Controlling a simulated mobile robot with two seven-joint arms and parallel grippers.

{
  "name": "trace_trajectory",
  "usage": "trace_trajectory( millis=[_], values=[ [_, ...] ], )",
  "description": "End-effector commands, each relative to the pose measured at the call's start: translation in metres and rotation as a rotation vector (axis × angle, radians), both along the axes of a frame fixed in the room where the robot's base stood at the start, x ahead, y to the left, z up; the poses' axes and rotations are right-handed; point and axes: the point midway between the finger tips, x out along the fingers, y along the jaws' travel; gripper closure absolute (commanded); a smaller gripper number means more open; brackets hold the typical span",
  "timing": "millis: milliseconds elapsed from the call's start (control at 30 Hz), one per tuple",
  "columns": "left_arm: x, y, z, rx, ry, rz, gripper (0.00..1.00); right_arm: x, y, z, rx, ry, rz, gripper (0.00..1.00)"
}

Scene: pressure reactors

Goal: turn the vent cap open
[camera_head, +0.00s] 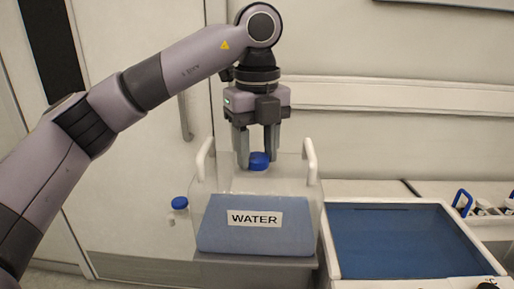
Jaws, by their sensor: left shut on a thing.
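The vent cap (259,161) is a round blue cap on top of a clear container (203,212) labelled WATER. My left gripper (257,160) reaches down from above and its two fingers are shut on the blue cap, one on each side. The cap sits upright between the fingertips. Whether its lower edge still touches the container's neck is hard to tell. My right gripper is not in view.
White handles rise on both sides of the container, the left one (204,158) and the right one (310,161). A second blue cap (180,203) shows on a spout at the left. A tray with a blue floor (400,240) lies at the right.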

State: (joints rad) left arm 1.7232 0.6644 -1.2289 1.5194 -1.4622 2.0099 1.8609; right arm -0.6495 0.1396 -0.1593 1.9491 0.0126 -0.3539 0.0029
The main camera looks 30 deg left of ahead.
Motion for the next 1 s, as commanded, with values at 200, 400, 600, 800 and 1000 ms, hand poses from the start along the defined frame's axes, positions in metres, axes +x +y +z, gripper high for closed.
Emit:
trace_trajectory(
  millis=[200,400,600,800,1000],
  values=[
    [0.001,0.001,0.001,-0.001,-0.004,0.001,0.87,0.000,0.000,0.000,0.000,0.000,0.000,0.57],
    [0.000,0.000,0.001,-0.001,-0.003,0.000,0.30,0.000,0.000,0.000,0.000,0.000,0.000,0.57],
    [0.000,0.000,0.001,0.000,-0.001,-0.001,0.30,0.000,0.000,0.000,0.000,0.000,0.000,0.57],
    [0.000,0.000,0.019,0.001,-0.006,-0.001,0.30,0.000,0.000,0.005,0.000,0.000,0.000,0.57],
    [0.000,0.000,0.048,0.001,-0.006,0.001,0.30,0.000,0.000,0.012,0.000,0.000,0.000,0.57]
  ],
)
